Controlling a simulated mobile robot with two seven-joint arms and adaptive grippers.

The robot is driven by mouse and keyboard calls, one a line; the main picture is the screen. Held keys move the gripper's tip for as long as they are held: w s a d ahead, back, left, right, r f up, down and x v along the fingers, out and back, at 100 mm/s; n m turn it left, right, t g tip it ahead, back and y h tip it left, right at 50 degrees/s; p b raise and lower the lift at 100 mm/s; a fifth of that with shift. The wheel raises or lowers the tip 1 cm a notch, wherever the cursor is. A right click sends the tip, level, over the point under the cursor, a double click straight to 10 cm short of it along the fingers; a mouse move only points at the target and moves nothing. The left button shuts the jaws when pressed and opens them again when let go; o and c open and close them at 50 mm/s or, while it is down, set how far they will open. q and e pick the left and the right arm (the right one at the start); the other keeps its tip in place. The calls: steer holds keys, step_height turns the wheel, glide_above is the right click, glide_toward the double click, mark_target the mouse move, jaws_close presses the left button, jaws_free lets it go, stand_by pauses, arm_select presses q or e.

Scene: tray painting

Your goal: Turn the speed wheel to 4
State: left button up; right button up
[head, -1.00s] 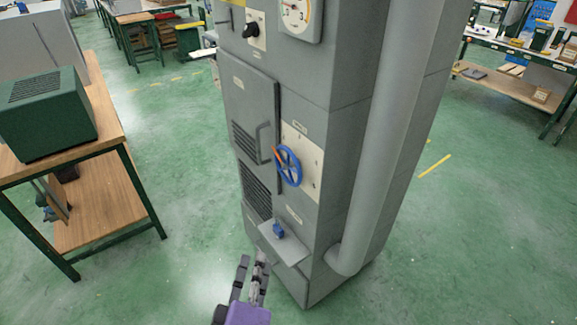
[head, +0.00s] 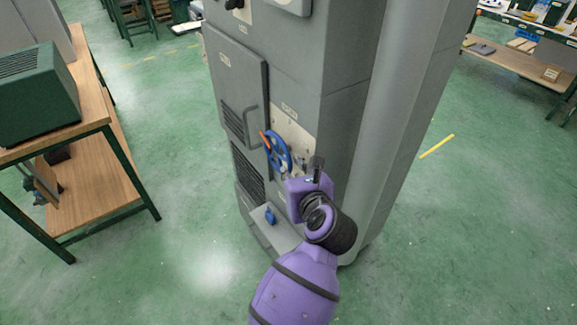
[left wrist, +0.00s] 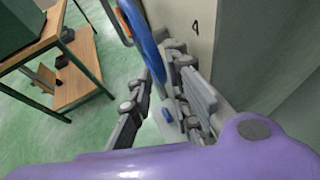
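The blue speed wheel (head: 283,152) is on the pale plate (head: 290,128) on the front of the grey cabinet. An orange part (head: 264,141) marks its upper left side. My left gripper (head: 299,172) is at the wheel's lower right, partly hiding it and the plate. In the left wrist view the wheel's rim (left wrist: 151,48) reaches between the spread fingers of my left gripper (left wrist: 162,66); whether they touch it I cannot tell. A numeral 4 (left wrist: 195,27) shows on the plate to the right of the rim. My right gripper is out of view.
The grey cabinet (head: 345,110) has a door handle (head: 252,128) left of the wheel. A wooden workbench (head: 92,85) with a green box (head: 35,95) stands left. Green floor between is clear.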

mark_target(290, 170)
arm_select(q)
steer(key=x, duration=0.3)
steer(key=shift+w+a, duration=0.1)
steer(key=shift+c, duration=0.5)
steer(key=shift+c, duration=1.3)
jaws_close()
steer(key=shift+f, duration=0.1)
